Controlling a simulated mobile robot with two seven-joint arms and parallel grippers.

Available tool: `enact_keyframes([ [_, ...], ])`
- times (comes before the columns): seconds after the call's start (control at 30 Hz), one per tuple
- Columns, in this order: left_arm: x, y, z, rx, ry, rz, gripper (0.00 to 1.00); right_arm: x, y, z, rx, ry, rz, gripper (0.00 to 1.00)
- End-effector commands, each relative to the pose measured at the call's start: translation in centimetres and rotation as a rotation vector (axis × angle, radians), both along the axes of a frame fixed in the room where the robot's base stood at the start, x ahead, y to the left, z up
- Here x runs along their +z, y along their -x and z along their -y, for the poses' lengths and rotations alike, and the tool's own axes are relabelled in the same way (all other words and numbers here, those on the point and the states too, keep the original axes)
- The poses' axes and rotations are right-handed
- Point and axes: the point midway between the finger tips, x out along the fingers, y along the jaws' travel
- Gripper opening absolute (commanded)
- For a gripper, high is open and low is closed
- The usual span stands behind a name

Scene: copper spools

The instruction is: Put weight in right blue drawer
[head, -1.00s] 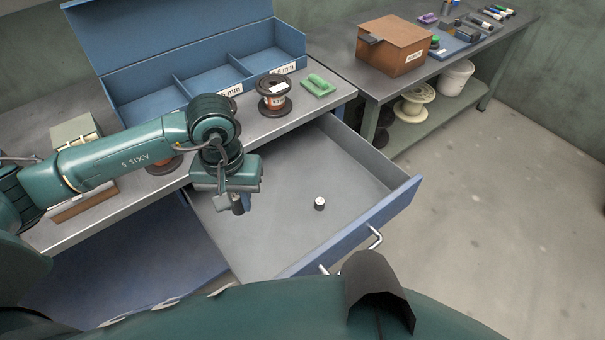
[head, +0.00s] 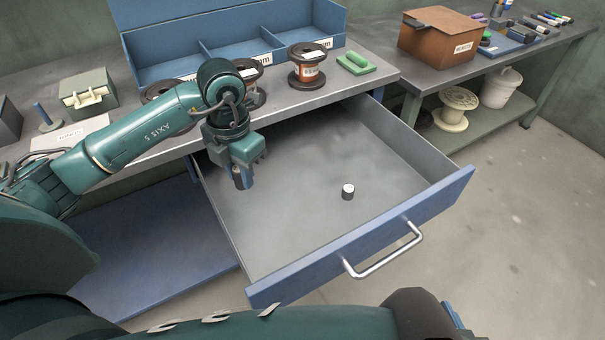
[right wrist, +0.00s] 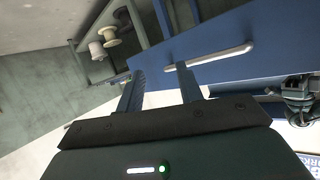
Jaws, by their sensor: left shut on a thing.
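The blue drawer (head: 375,231) is pulled open, with a grey inside and a silver handle. A small dark weight (head: 348,192) with a white top stands upright on its floor, right of centre. My left gripper (head: 243,181) hangs over the drawer's left part, shut on a small grey cylinder (head: 240,177). The cylinder is partly hidden by the fingers and looks like another weight. My right gripper (right wrist: 160,92) shows in the right wrist view, open and empty. The blue drawer front (right wrist: 235,35) and its handle (right wrist: 218,55) are beyond its fingers.
A blue three-part bin (head: 225,45), copper spools (head: 307,68) and a green block (head: 355,63) are on the workbench behind the drawer. A side bench holds a brown box (head: 440,38). Most of the drawer floor is bare.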

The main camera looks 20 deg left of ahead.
Motion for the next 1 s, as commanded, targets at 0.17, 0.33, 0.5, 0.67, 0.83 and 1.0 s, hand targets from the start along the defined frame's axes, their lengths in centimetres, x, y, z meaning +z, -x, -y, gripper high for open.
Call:
enact_keyframes([
  [0.17,-0.1,-0.4,-0.6,0.269,0.007,0.003,0.0,-0.3,0.0,0.0,-0.004,-0.017,0.019,0.36],
  [0.33,-1.1,-0.4,-0.8,0.36,0.007,-0.001,0.0,-0.4,0.3,0.0,-0.004,-0.022,0.018,0.36],
  [0.5,-4.3,-0.3,-0.8,0.365,0.008,-0.004,0.0,-0.4,0.3,0.1,-0.004,-0.019,0.029,0.36],
  [0.67,-6.0,-0.4,-0.8,0.363,0.009,0.0,0.0,0.2,0.2,0.2,-0.007,-0.019,0.049,0.36],
  [0.83,-7.5,-0.3,-0.8,0.362,0.007,0.0,0.0,0.2,0.2,0.2,-0.007,-0.018,0.053,0.36],
  [1.0,-9.8,-0.3,-0.7,0.36,0.008,-0.001,0.0,-0.1,0.4,0.3,-0.008,-0.015,0.05,0.36],
])
